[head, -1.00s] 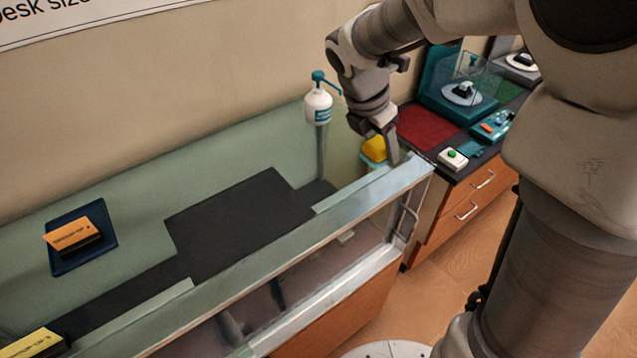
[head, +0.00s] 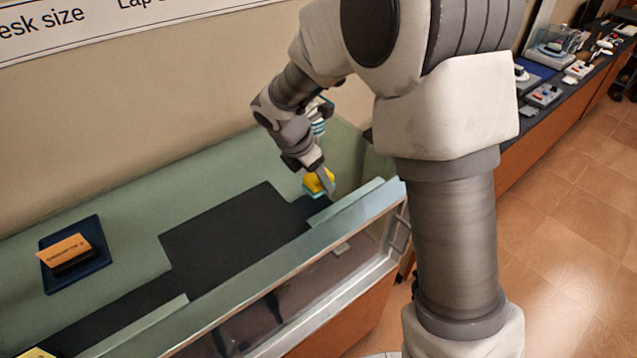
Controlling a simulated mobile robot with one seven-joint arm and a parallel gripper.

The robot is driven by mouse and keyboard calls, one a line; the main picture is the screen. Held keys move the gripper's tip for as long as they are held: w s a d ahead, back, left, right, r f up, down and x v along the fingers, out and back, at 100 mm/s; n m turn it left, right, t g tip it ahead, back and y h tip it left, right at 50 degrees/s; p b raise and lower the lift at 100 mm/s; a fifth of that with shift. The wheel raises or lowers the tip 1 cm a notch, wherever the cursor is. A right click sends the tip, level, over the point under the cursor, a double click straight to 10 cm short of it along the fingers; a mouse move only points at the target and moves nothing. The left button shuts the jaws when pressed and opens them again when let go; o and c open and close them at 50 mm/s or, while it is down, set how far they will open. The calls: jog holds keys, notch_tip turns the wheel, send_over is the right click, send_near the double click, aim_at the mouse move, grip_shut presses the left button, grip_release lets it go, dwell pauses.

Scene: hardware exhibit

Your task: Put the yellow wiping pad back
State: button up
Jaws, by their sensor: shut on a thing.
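The yellow wiping pad (head: 317,181) is between the fingers of my gripper (head: 322,179), with a light blue layer on its underside. My gripper is shut on it, pointing down over the right part of the green display case top, near the dark inset surface. I cannot tell whether the pad touches the surface below. The white and teal pump bottle is mostly hidden behind my gripper and wrist; only a teal part shows.
A dark blue tray (head: 98,279) with an orange-topped block (head: 66,252) lies on the left. A glass-fronted rail (head: 262,262) runs along the case's near edge. The dark inset surface (head: 225,230) is bare in the middle. Another counter with several devices stands at the far right.

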jog(key=shift+f, duration=1.2)
jog(key=shift+f, duration=0.2)
jog(key=o, duration=1.3)
